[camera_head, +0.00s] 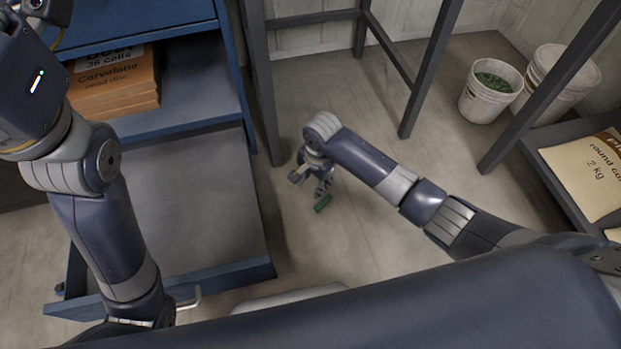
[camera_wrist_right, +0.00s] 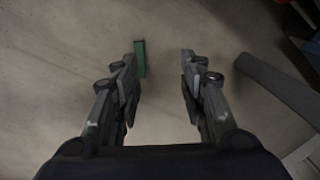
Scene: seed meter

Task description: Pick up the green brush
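The green brush (camera_head: 322,203) lies on the floor in the middle of the head view, just below my right gripper (camera_head: 325,188). In the right wrist view the green brush (camera_wrist_right: 140,57) is partly covered by the left finger. My right gripper (camera_wrist_right: 160,65) is open there, with bare floor between its fingers. The brush lies by the left fingertip, not centred between the fingers. I cannot tell how far above the floor the fingers are. My left arm rises at the left of the head view; its gripper fingers are not in view.
An open blue drawer (camera_head: 190,205) is left of the right gripper, below a shelf with cardboard boxes (camera_head: 115,85). Dark table legs (camera_head: 262,90) stand behind. White buckets (camera_head: 484,105) and a low rack with a sack (camera_head: 585,170) are at the right. Floor around the brush is clear.

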